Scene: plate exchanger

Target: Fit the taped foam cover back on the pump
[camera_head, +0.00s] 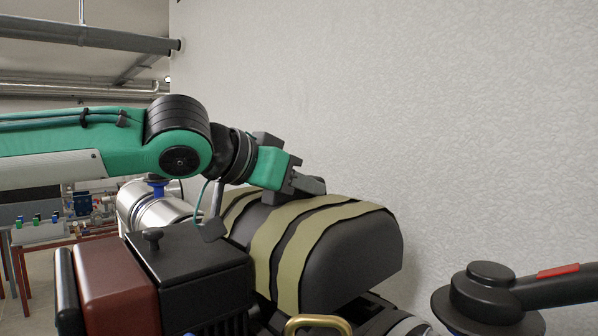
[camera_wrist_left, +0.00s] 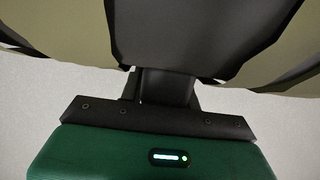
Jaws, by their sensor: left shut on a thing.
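The foam cover (camera_head: 345,257) is a dark grey half-round shell with ragged olive tape bands around it, in the middle of the head view. It also fills the top of the left wrist view (camera_wrist_left: 190,32). My left gripper (camera_head: 312,187) is at the top of the cover, shut on it. Its fingers partly hide behind the cover's edge. The pump under the cover is mostly hidden, so I cannot tell how the cover sits on it. My right gripper does not show.
A black box with a knob (camera_head: 190,265) and a dark red block (camera_head: 115,285) stand in front at left. A brass loop handle (camera_head: 318,324) is below the cover. A black part with a red-marked lever (camera_head: 490,295) is at lower right. A pale wall (camera_head: 400,90) stands behind.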

